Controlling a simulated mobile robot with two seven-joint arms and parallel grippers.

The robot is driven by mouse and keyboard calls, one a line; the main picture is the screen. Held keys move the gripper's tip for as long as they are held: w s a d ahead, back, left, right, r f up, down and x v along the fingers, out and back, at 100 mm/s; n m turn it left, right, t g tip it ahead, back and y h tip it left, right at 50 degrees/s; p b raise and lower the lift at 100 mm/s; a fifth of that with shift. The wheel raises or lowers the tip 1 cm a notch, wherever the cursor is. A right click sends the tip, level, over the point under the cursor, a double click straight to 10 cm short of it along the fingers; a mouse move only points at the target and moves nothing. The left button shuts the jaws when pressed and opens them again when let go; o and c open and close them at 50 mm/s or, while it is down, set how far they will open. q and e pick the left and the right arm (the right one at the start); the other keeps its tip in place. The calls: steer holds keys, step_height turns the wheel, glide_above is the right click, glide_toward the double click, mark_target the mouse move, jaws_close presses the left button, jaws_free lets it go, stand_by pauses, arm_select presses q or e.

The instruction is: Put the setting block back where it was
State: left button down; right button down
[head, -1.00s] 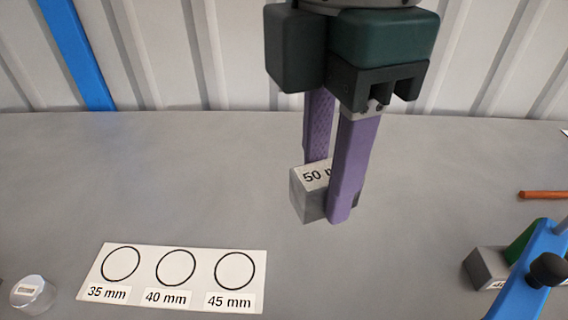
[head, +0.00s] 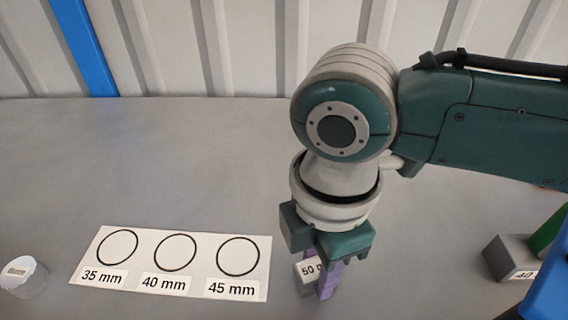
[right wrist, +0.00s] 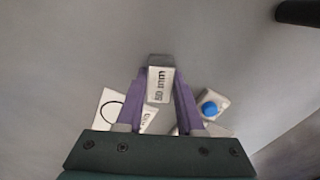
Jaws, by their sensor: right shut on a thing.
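The setting block marked "50 mm" (head: 307,270) is a small grey block with a white label. My right gripper (head: 322,284) has purple fingers shut on it, right of the white card, in the head view. In the right wrist view the block (right wrist: 159,84) sits between the fingertips with its label facing the camera. I cannot tell whether its underside touches the table. A second grey block (head: 508,258), whose label is partly cut off and seems to start with "40", stands at the right beside a green part. My left gripper is not in view.
A white card (head: 178,261) with circles marked 35, 40 and 45 mm lies on the grey table (head: 150,160). A metallic cylinder (head: 26,278) stands at far left. A blue frame (head: 550,285) is at the right edge. In the right wrist view, a blue round knob (right wrist: 209,108) shows near the right finger.

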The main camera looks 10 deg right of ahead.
mark_target(318, 266)
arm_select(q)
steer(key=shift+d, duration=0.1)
arm_select(e)
steer(key=shift+f, duration=0.2)
steer(key=c, duration=0.5)
jaws_free()
steer(key=shift+r, duration=0.1)
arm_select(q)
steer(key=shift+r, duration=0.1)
arm_select(e)
steer(key=shift+r, duration=0.25)
arm_select(q)
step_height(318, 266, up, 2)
steer(key=p, duration=0.2)
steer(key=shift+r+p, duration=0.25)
steer(key=shift+p, duration=0.05)
arm_select(e)
step_height(318, 266, up, 12)
steer(key=shift+f, duration=0.1)
